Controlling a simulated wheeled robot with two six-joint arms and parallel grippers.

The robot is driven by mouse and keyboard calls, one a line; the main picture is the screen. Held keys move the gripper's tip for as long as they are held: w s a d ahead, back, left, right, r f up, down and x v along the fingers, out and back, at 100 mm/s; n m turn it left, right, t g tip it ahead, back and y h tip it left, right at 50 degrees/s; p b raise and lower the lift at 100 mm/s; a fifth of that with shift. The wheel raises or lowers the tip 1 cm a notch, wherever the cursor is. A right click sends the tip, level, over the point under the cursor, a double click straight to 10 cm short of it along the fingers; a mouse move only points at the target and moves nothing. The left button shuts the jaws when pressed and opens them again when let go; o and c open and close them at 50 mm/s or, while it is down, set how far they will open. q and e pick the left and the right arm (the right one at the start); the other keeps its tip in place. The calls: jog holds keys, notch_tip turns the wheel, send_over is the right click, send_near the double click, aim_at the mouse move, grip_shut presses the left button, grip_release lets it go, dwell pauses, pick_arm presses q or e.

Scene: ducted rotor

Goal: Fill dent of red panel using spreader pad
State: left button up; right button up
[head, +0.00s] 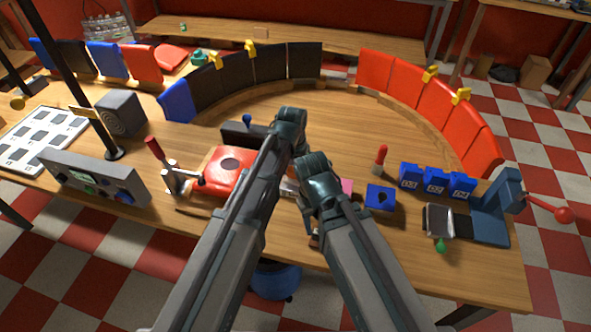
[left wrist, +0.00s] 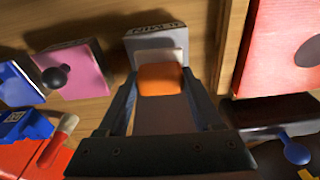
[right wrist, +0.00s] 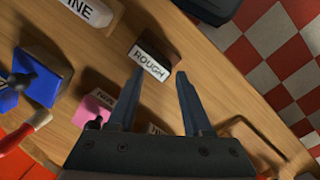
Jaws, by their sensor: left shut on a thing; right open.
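The red panel (head: 220,178) lies flat on the near left part of the table, with a dark round dent (head: 230,164) in its top. The panel (left wrist: 268,45) and part of the dent (left wrist: 310,50) also show at the right of the left wrist view. My left gripper (left wrist: 160,88) is shut on an orange piece (left wrist: 160,79) with a pale edge, seemingly the spreader pad, left of the panel in that view. A grey labelled block (left wrist: 155,45) is just beyond it. My right gripper (right wrist: 160,73) is open and empty, its fingertips near a dark block labelled ROUGH (right wrist: 150,62).
A pink pad with a black knob (right wrist: 98,104) and a blue one (right wrist: 38,72) lie nearby. A red-handled clamp (head: 170,178) stands left of the panel. Blue numbered boxes (head: 436,180) and a red-knobbed lever press (head: 500,205) stand at right. The table's centre back is clear.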

pick_arm(q)
jog(key=shift+f+b, duration=0.55)
jog(key=shift+b, duration=0.05)
pick_arm(e)
jog(key=shift+f, duration=0.55)
dwell(0.6)
pick_arm(q)
notch_tip(320, 180, up, 7)
jog(key=p, duration=0.7)
jog(key=shift+r, duration=0.1)
pick_arm(e)
notch_tip(320, 180, up, 7)
jog(key=shift+r, duration=0.1)
